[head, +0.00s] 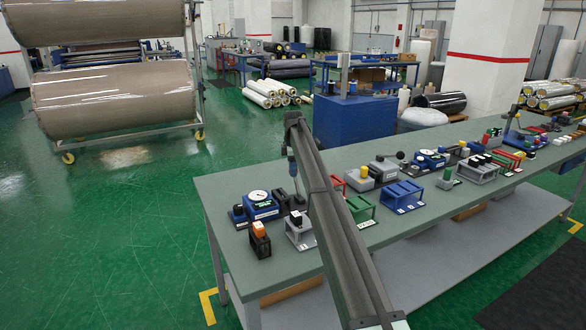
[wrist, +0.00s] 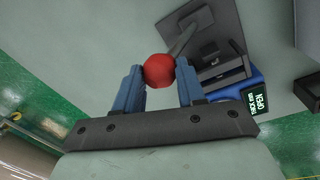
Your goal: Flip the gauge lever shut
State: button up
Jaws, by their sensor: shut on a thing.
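The gauge (head: 260,203) is a blue unit with a round white dial, near the left end of the green-topped workbench. In the wrist view its blue body (wrist: 258,87) carries a dark display whose lower word appears to read OPEN. The lever ends in a red ball knob (wrist: 158,70), with a grey rod running from it toward a dark plate. My gripper (wrist: 160,72) is shut on the knob, one blue finger on each side. In the head view my gripper (head: 296,192) is just right of the dial, and the knob cannot be made out there.
A dark block with an orange top (head: 260,238) and a grey stand (head: 299,232) are close in front of the gauge. A green rack (head: 362,208) and other devices line the bench to the right. The bench's far left corner is clear.

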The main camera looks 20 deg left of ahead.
grip_shut()
jog(key=shift+s+d+r+t+y, duration=0.25)
jog(key=shift+s+d+t+y, duration=0.2)
jog(key=shift+s+d, duration=0.3)
jog(key=s+d+f+t+y, duration=0.2)
jog(key=s+d+t+y, duration=0.3)
jog(key=s+d, duration=0.2)
jog(key=shift+s+d, duration=0.4)
jog(key=shift+d, duration=0.05)
jog(key=shift+d+f, duration=0.1)
jog(key=shift+f, duration=0.05)
jog(key=o, duration=0.8)
grip_release()
jog(key=o, duration=0.3)
jog(key=shift+o, duration=0.2)
jog(key=shift+t+y, duration=0.25)
